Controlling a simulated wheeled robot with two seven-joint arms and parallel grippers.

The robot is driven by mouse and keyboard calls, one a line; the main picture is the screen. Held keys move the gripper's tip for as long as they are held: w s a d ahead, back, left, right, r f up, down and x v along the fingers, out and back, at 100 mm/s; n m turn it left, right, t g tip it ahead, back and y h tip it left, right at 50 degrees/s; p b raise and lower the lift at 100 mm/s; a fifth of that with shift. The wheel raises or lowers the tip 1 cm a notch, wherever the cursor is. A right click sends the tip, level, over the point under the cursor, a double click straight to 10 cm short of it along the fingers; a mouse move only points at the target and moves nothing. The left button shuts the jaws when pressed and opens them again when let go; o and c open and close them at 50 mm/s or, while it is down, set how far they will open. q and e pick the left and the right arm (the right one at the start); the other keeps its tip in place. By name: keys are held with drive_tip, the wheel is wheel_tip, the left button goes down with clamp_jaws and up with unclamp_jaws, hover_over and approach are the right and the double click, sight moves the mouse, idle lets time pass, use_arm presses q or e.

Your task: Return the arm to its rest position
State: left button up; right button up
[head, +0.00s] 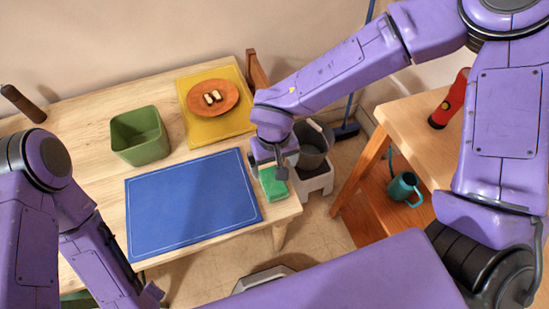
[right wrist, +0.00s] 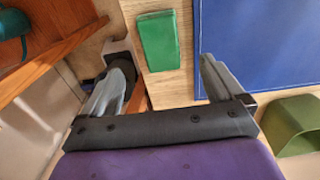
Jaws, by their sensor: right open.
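My right arm reaches in from the right in the head view. Its gripper (head: 268,168) is over the front right corner of the wooden table, just above a green block (head: 274,184). In the right wrist view the two grey fingers of the right gripper (right wrist: 160,88) are spread wide with nothing between them. The green block (right wrist: 158,40) lies on the table beyond the fingertips, apart from them. My left arm (head: 85,240) hangs folded at the left of the head view; its gripper does not show.
The table (head: 85,138) holds a blue mat (head: 190,205), a green bin (head: 138,137) and an orange plate (head: 212,98) with small pale pieces on a yellow mat (head: 192,85). A grey bucket (head: 312,150) stands beyond the table. A wooden shelf (head: 400,125) at right holds a red flashlight (head: 449,100) and teal watering can (head: 404,187).

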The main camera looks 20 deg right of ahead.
drive_tip(key=shift+r, duration=0.65)
drive_tip(key=w+d+f+m+t+h, duration=0.2)
drive_tip(key=d+f+m+t+h, duration=0.2)
drive_tip(key=d+f+m, duration=0.5)
drive_tip(key=s+d+f+n, duration=0.1)
drive_tip(key=s+d+f, duration=0.3)
drive_tip(key=s, duration=0.5)
drive_tip(key=s+d+f, duration=0.5)
drive_tip(key=s+f, duration=0.3)
drive_tip(key=s, duration=0.1)
drive_tip(key=shift+s+d+n+y+b, duration=0.15)
drive_tip(key=shift+d+n+y+b, duration=0.15)
drive_tip(key=shift+n+y+b, duration=0.1)
